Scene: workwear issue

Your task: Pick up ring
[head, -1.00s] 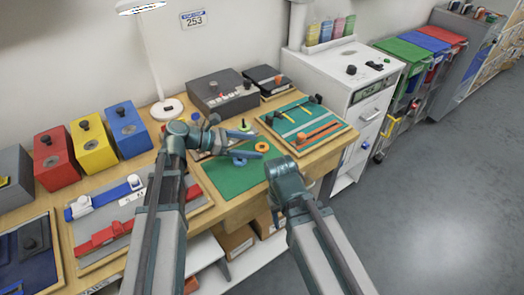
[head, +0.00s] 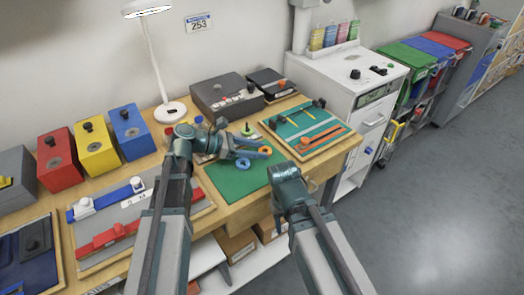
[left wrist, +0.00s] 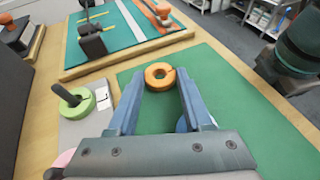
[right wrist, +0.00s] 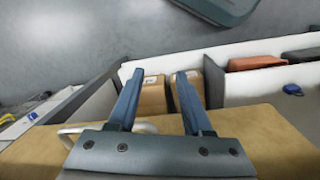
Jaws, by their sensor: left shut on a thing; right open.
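An orange ring (head: 265,151) is at the green mat (head: 232,182) on the workbench. It also shows in the left wrist view (left wrist: 160,76), between the fingertips of my left gripper (head: 259,149). The left gripper is shut on this ring, low over the mat; I cannot tell if the ring still touches it. A blue ring (head: 242,163) lies on the mat by the lower finger, mostly hidden in the left wrist view. A green ring (left wrist: 76,103) sits around a dark post on the grey board. My right gripper (right wrist: 155,78) is open and empty beyond the bench's front edge.
A tool board (head: 335,145) stands right of the mat, with a dark box (head: 232,93) behind. A white lamp (head: 171,112) and red, yellow and blue boxes stand to the left. Cardboard boxes (right wrist: 152,97) sit on the shelf below.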

